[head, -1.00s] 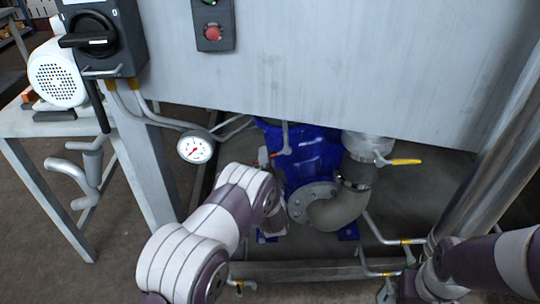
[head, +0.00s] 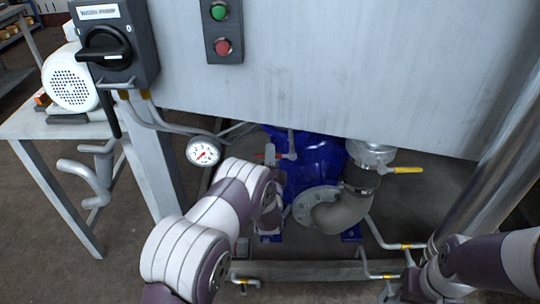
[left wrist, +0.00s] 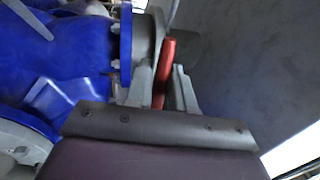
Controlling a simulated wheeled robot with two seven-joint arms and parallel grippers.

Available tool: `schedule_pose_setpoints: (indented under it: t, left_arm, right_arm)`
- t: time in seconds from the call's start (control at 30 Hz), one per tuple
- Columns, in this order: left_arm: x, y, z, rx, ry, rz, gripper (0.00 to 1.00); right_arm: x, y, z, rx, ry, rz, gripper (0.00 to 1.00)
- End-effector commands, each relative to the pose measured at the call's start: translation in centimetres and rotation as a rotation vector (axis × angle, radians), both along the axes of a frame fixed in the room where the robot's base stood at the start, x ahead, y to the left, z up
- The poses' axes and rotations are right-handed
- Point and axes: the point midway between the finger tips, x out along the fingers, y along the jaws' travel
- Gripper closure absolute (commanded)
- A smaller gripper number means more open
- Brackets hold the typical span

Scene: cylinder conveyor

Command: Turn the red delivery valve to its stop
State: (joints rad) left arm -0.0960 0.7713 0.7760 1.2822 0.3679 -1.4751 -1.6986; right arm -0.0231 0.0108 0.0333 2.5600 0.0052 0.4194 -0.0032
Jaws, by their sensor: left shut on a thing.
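The red delivery valve handle (head: 264,156) sits low beside the blue pump (head: 317,163), under the big grey panel. In the left wrist view the red handle (left wrist: 168,62) is a bar standing between the two grey fingers of my left gripper (left wrist: 164,88). The fingers are closed on the handle. In the head view my left gripper (head: 270,166) is at the handle, partly hidden by my own arm. The blue pump body (left wrist: 65,60) fills the left of the wrist view. My right arm enters at the lower right, but its gripper is not visible.
A yellow-handled valve (head: 403,170) sits to the right above a grey elbow pipe (head: 345,212). A pressure gauge (head: 203,152) is left of my gripper. The grey panel (head: 330,75) overhangs the pump. Thin pipes and a floor frame lie below.

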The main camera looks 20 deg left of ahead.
Motion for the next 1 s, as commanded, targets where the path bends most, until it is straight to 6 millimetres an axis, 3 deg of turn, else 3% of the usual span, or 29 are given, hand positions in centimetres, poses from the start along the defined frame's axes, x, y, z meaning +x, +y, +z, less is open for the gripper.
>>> schedule_pose_setpoints:
  t: [0.27, 0.3, 0.37, 0.63, 0.73, 1.0]
  left_arm:
    - [0.0, 0.0, 0.1, 0.003, 0.0, 0.0, 1.0]
    - [0.0, 0.0, 0.1, 0.003, 0.0, 0.0, 0.74]
    - [0.0, 0.0, 0.1, 0.003, 0.0, 0.0, 0.6]
    - [-0.1, -0.1, 0.0, 0.001, -0.001, -0.001, 0.6]
    - [-1.0, -0.4, -0.1, 0.001, 0.002, -0.003, 0.6]
    - [-7.7, -2.3, -1.4, 0.003, 0.004, -0.003, 0.6]
  right_arm:
    - [0.0, 0.0, 0.0, 0.0, 0.0, 0.0, 1.0]
    - [0.0, 0.0, 0.0, 0.0, 0.0, 0.0, 1.0]
    - [0.0, 0.0, 0.0, 0.0, 0.0, 0.0, 1.0]
    - [0.0, 0.0, 0.0, 0.0, 0.0, 0.0, 1.0]
    - [0.0, 0.0, 0.4, 0.0, 0.0, 0.0, 1.0]
    - [0.0, 0.0, 1.9, 0.0, 0.0, 0.0, 1.0]
